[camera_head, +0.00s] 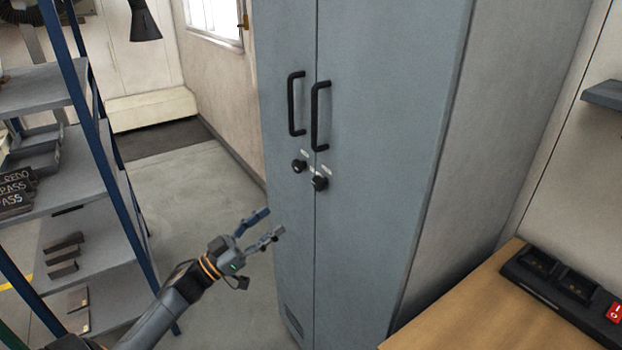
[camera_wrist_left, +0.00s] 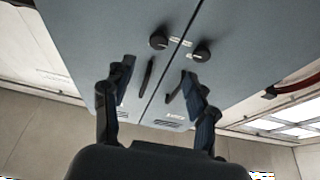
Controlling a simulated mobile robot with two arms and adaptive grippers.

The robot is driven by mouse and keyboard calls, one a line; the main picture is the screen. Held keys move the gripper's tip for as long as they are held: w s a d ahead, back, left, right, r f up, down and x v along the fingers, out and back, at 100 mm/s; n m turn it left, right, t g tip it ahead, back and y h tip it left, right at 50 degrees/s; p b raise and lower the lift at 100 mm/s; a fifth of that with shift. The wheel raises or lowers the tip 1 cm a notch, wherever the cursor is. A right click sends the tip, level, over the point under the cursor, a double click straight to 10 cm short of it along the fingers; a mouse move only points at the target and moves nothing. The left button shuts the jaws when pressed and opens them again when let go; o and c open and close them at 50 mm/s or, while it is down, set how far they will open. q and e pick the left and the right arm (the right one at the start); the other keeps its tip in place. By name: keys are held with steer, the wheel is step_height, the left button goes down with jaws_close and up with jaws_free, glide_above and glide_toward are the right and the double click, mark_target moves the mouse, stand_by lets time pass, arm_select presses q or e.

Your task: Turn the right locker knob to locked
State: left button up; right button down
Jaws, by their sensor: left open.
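The grey-blue locker (camera_head: 375,110) stands upright with both doors shut. The right knob (camera_head: 320,183), black and round, is on the right door beside the seam, below the black right handle (camera_head: 320,115). The left knob (camera_head: 299,166) is on the left door. My left gripper (camera_head: 273,221) is open and empty, left of and below the knobs, apart from them. The left wrist view looks turned over; there the right knob (camera_wrist_left: 158,40) appears on the left and the left knob (camera_wrist_left: 202,52) on the right, beyond the fingers. Knob pointer positions are too small to read. My right gripper is not seen.
A blue-framed shelf rack (camera_head: 45,90) with trays and metal parts stands at the left. A wooden bench (camera_head: 480,310) with a black box (camera_head: 560,280) is at the lower right. The floor (camera_head: 190,190) between rack and locker is clear.

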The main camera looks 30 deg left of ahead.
mark_target(316, 186)
arm_select(q)
steer(key=p+x, duration=0.3)
steer(key=x, duration=0.9)
steer(key=shift+d+r, duration=0.1)
steer(key=shift+w+d+r+p, duration=0.15)
steer(key=shift+w+d+p, duration=0.1)
steer(key=shift+w+p, duration=0.2)
steer(key=shift+w, duration=0.1)
steer(key=c, duration=1.1)
steer(key=shift+c, duration=0.2)
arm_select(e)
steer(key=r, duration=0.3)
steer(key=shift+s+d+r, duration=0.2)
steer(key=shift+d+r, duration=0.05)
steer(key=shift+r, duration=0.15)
